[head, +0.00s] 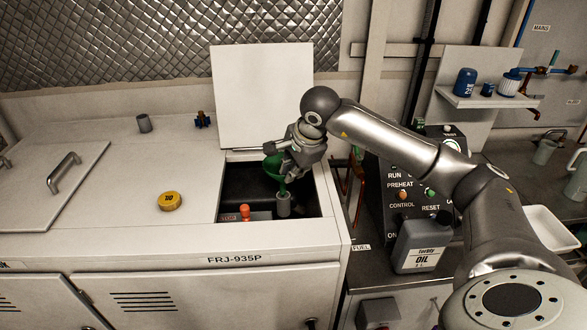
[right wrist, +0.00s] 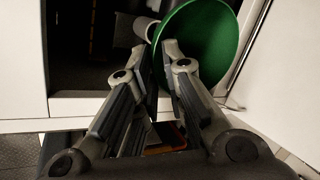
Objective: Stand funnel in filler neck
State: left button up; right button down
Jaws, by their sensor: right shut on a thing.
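The green funnel (head: 273,167) is over the open bay of the white cabinet in the head view, wide end up, spout pointing down. The grey filler neck (head: 284,206) stands in the bay directly below it. The spout's lower end meets the top of the neck in the picture; I cannot tell whether it is inside or just above. My right gripper (head: 288,170) is shut on the funnel at its right side. In the right wrist view the green bowl (right wrist: 208,38) lies beside the fingers (right wrist: 160,60). My left gripper is not in view.
A raised white lid (head: 262,95) stands behind the bay. An orange-topped part (head: 244,212) is left of the neck. A yellow cap (head: 170,201) and a grey cup (head: 143,122) sit on the cabinet top. An oil can (head: 419,246) stands to the right.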

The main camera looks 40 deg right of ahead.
notch_tip(320, 180, down, 6)
jog(key=b, duration=0.4)
jog(key=shift+r+b, duration=0.2)
jog(key=shift+b, duration=0.15)
dwell(0.9)
jog(key=c, duration=1.4)
grip_release()
jog(key=shift+c, duration=0.2)
jog(key=v, duration=1.2)
